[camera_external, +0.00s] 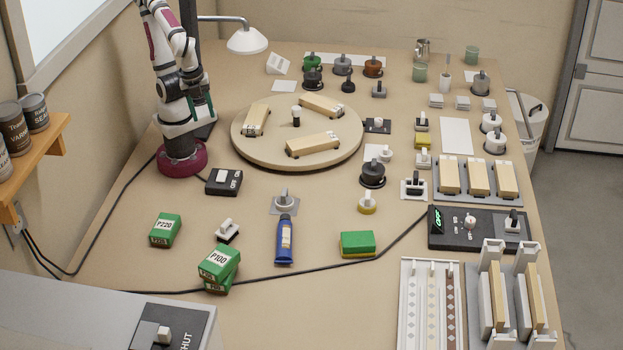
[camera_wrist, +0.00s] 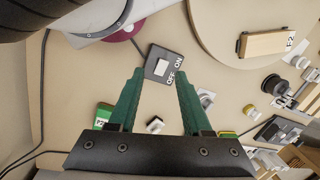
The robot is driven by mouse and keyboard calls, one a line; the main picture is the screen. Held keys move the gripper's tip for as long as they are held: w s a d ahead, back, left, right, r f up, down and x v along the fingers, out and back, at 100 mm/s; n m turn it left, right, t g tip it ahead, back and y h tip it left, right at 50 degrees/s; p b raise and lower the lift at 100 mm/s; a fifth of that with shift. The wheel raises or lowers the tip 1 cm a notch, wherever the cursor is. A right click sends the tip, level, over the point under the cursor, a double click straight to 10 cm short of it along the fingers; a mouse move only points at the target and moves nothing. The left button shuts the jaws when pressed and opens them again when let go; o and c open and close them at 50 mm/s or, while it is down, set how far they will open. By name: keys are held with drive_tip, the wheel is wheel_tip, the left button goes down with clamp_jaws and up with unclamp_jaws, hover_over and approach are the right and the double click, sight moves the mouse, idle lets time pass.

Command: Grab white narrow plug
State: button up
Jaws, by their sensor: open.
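Several small plugs and knobs are on the bench, and I cannot tell which one is the white narrow plug. One small white piece on a black base (camera_external: 226,230) stands near the green boxes; it also shows low between my fingers in the wrist view (camera_wrist: 155,125).
An ON/OFF switch (camera_external: 223,182) is near my base. A round board (camera_external: 245,155) with wooden blocks, a lamp (camera_external: 247,40) and a black cable (camera_external: 330,265) are obstacles.

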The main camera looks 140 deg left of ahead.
idle(0.4)
drive_tip(key=o, duration=0.5)
